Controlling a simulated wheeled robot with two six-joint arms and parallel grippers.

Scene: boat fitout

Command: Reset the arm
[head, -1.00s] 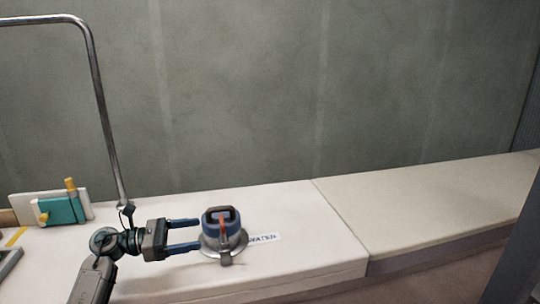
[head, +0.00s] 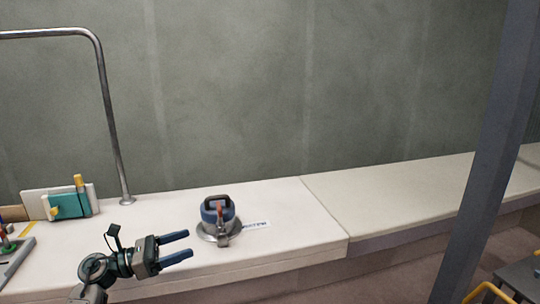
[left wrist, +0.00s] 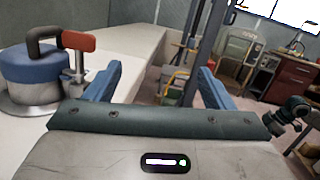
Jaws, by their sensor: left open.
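My left gripper (head: 176,247) is open and empty, with its two blue fingers apart. In the head view it is over the front part of the white bench, left of and nearer than a round blue-and-metal fitting with a dark handle and a red lever (head: 218,217). It does not touch the fitting. In the left wrist view the blue fingers (left wrist: 158,85) point past the bench's front edge, and the fitting (left wrist: 40,75) stands to their left.
The white bench (head: 290,205) runs right, with a label (head: 256,225) beside the fitting. A metal rail (head: 112,130) rises behind my left gripper. A teal block (head: 66,206) sits at the left. A grey post (head: 492,150) stands at the right. The bench's right part is clear.

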